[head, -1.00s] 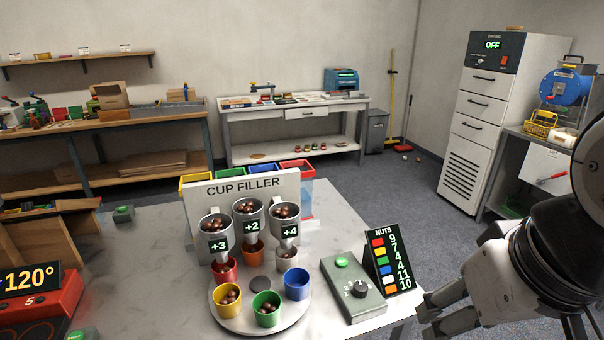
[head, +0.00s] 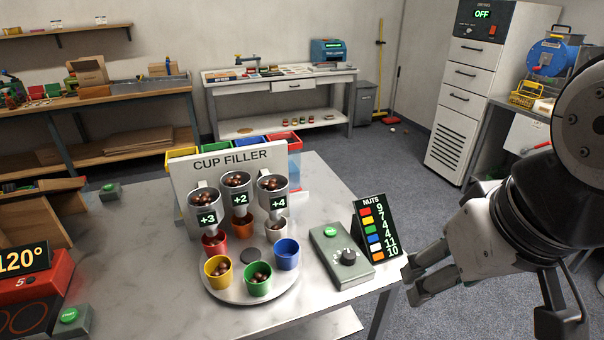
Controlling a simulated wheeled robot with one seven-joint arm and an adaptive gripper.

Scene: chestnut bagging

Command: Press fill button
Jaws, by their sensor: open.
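The cup filler (head: 233,162) stands on the marble-look table with three nut-filled hoppers marked +3 (head: 206,218), +2 (head: 239,199) and +4 (head: 277,203). Below them is a round turntable (head: 212,291) with red, orange, white, blue, green and yellow cups. A grey-green control box (head: 352,272) beside it carries a lit green button (head: 330,232) and a black knob (head: 348,257). My gripper (head: 408,283) is open and empty, right of the control box and apart from it, by the table's right edge.
A black NUTS board (head: 376,226) with coloured squares and numbers stands just behind the control box, close to my gripper. A red unit showing 120° (head: 40,282) and another green-button box (head: 70,320) are at the left. Table between them is clear.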

